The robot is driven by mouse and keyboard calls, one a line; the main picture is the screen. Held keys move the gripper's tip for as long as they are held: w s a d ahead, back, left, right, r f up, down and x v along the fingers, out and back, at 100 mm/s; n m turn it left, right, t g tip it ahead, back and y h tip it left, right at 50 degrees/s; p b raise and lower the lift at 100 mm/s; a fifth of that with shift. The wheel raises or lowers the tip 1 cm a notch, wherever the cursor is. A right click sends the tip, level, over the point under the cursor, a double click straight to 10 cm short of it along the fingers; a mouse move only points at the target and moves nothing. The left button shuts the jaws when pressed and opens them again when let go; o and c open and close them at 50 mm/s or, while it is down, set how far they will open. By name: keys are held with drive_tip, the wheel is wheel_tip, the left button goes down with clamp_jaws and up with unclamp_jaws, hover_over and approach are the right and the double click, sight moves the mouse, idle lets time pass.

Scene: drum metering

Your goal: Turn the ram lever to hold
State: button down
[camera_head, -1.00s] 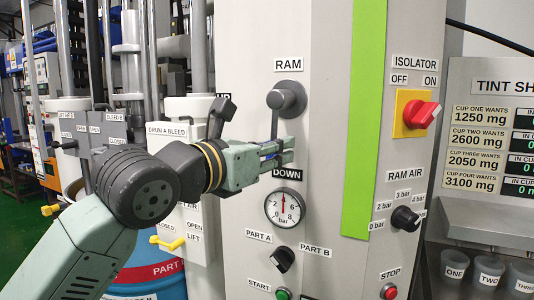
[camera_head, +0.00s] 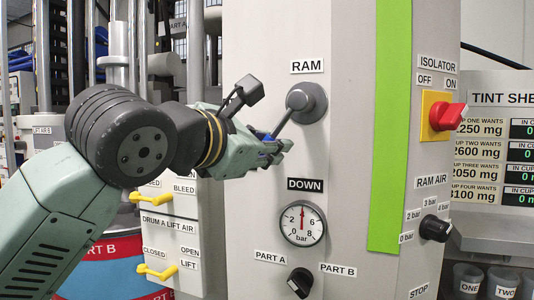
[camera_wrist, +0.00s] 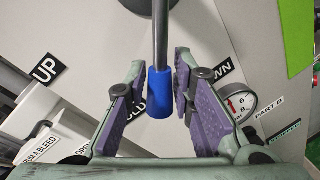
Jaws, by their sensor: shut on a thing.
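The ram lever has a round grey hub (camera_head: 307,102) on the tall cabinet under the RAM sign. Its metal shaft (camera_head: 282,127) slants down and left from the hub. In the wrist view the lever's blue grip (camera_wrist: 159,92) is between the jaws of my gripper (camera_wrist: 160,84). My gripper (camera_head: 274,149) is shut on the grip. The DOWN label (camera_head: 305,185) is below the hub, to the right of the lever. In the wrist view the UP label (camera_wrist: 46,68) is on the left, and a partly hidden label ending in "OLD" (camera_wrist: 134,112) is just behind the grip.
A pressure gauge (camera_head: 302,224) and the PART A/PART B knob (camera_head: 300,281) are below the lever. The red isolator switch (camera_head: 446,116) and ram air knob (camera_head: 436,228) are to the right. Yellow valve handles (camera_head: 152,197) are lower left, near my arm.

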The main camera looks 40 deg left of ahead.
drive_tip(key=shift+s+a+r+m+y, duration=0.1)
drive_tip(key=shift+a+r+m+y, duration=0.25)
drive_tip(key=shift+m, duration=0.25)
drive_tip(key=shift+a, duration=0.1)
drive_tip(key=c, duration=1.3)
unclamp_jaws()
drive_tip(key=shift+c, duration=0.2)
drive_tip(key=s+r, duration=0.1)
drive_tip(key=s, duration=0.6)
drive_tip(key=shift+s+d, duration=0.2)
drive_tip(key=shift+d, duration=0.2)
